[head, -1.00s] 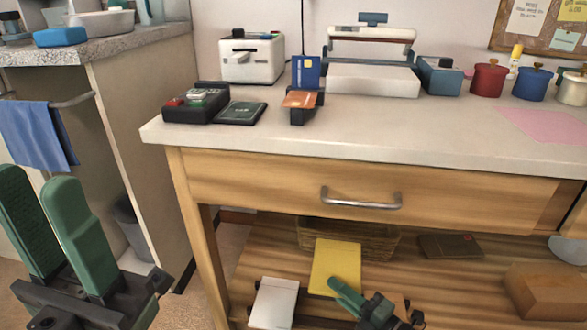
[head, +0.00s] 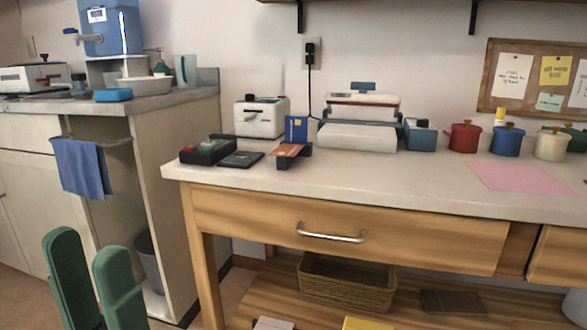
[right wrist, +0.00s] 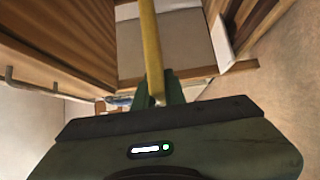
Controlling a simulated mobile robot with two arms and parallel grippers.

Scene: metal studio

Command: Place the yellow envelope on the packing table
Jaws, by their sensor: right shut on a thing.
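The yellow envelope (right wrist: 151,45) shows edge-on in the right wrist view as a narrow upright strip. My right gripper (right wrist: 160,90) is shut on its near end. In the head view only a small yellow part of the envelope (head: 367,324) shows at the bottom edge, and my right gripper is out of that view. The packing table (head: 400,178) has a pale top and a wooden front with a drawer. My left gripper (head: 87,250) is at the lower left of the head view, empty, its two green fingers apart.
A pink sheet (head: 525,178) lies on the right of the tabletop. A card stand (head: 290,154), a black tray (head: 207,150), a white toaster-like machine (head: 262,118), a sealer-like machine (head: 358,135) and several pots line the back. The front middle is clear. A basket (head: 345,285) sits on the lower shelf.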

